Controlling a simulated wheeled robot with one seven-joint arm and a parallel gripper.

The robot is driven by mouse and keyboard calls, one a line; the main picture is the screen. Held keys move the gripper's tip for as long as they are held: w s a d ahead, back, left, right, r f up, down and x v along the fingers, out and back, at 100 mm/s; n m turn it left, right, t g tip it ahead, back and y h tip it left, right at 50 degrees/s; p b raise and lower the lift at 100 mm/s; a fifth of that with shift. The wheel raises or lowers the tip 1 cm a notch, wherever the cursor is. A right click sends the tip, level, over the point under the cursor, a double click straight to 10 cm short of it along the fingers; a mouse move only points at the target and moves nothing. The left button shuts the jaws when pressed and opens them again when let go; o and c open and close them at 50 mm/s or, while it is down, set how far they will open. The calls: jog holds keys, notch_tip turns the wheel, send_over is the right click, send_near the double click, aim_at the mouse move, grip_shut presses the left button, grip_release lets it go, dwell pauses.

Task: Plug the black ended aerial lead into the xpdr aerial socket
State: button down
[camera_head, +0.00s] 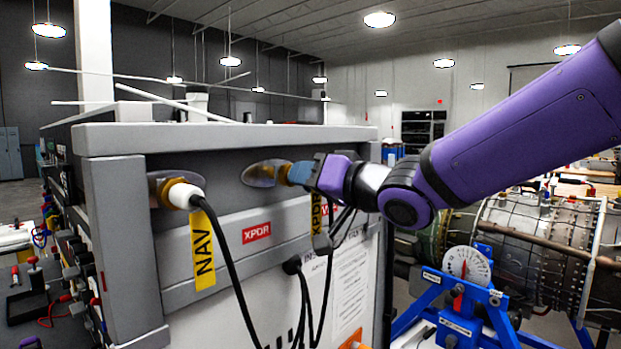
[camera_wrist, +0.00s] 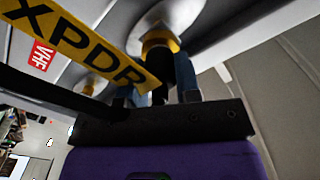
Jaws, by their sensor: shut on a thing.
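In the head view my gripper (camera_head: 301,173) is at the grey unit's front, with its blue fingers right against a socket (camera_head: 262,174) in an oval metal plate. The red XPDR label (camera_head: 256,233) is below this socket. In the wrist view my gripper (camera_wrist: 158,86) is shut on the black ended lead (camera_wrist: 159,93). Its black end meets the socket's gold collar (camera_wrist: 160,46); I cannot tell how deep it sits. The lead's yellow XPDR tag (camera_wrist: 85,42) hangs beside it and also shows in the head view (camera_head: 316,218).
A white ended lead with a NAV tag (camera_head: 204,250) is in the left socket. Another gold socket (camera_wrist: 92,84) is near the VHF label (camera_wrist: 40,55). A black plug (camera_head: 292,264) with cables is on the lower front. A blue turbine stand (camera_head: 460,325) is at right.

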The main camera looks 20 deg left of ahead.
jog(key=shift+a+r, duration=0.2)
jog(key=shift+r, duration=0.05)
jog(key=c, duration=1.2)
grip_release()
jog(key=o, duration=0.4)
jog(key=shift+w+a+f, duration=0.15)
jog(key=shift+a+f, duration=0.05)
jog(key=shift+a, duration=0.2)
jog(key=shift+o, duration=0.2)
jog(key=shift+d, duration=0.15)
jog(key=shift+o, duration=0.9)
jog(key=shift+d, duration=0.15)
jog(key=v, duration=0.7)
